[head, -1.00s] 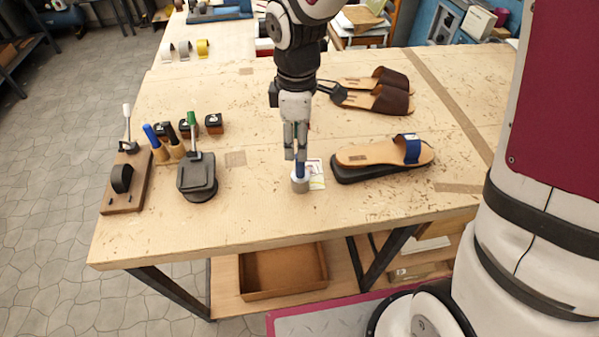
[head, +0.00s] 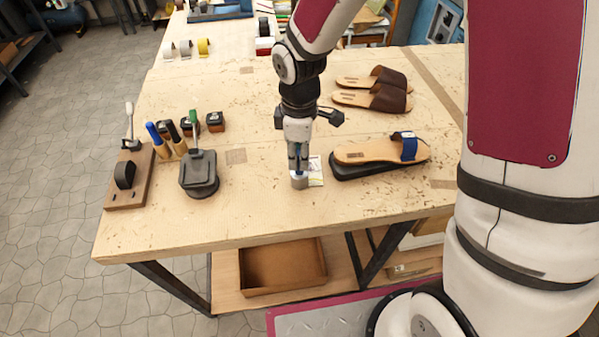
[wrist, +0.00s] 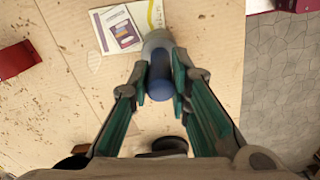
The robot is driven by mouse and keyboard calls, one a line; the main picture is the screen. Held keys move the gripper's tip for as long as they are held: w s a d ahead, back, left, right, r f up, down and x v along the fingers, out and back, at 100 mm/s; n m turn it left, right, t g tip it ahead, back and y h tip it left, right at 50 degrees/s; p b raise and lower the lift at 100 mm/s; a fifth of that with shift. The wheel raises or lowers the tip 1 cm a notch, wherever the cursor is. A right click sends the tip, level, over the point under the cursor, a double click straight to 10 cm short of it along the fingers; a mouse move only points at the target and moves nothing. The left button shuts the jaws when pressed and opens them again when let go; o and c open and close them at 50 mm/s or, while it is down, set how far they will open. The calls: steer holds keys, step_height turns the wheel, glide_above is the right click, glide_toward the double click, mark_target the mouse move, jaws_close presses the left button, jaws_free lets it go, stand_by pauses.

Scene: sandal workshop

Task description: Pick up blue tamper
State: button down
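The blue tamper (head: 299,180) stands upright on the workbench, left of a sandal, with a blue handle and a grey cylindrical base. My gripper (head: 298,165) points straight down over it, with its fingers around the handle. In the wrist view the blue handle (wrist: 160,86) lies between the green-padded fingertips (wrist: 160,72), which are close in on both sides of it. The grey base shows just beyond the fingers and appears to rest on the bench. The fingers partly hide the handle in the head view.
A small printed card (head: 315,171) lies beside the tamper. A sandal with a blue strap (head: 409,147) rests on a dark block to the right; brown sandals (head: 384,98) lie behind. A black stand (head: 199,174) and handled tools (head: 166,138) are left. The front bench is clear.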

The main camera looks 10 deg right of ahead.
steer(key=shift+r, duration=0.1)
stand_by(0.3)
steer(key=shift+w+r, duration=0.1)
steer(key=shift+r, duration=0.8)
steer(key=shift+s+d+r+b, duration=0.25)
steer(key=shift+s+r+b, duration=0.2)
steer(key=shift+r, duration=0.4)
steer(key=s+d+r+p, duration=0.1)
steer(key=s+d, duration=0.5)
steer(key=s, duration=0.8)
steer(key=shift+d+r+p, duration=0.15)
steer(key=shift+p, duration=0.65)
steer(key=c, duration=2.3)
jaws_free()
steer(key=shift+w, duration=0.1)
jaws_close()
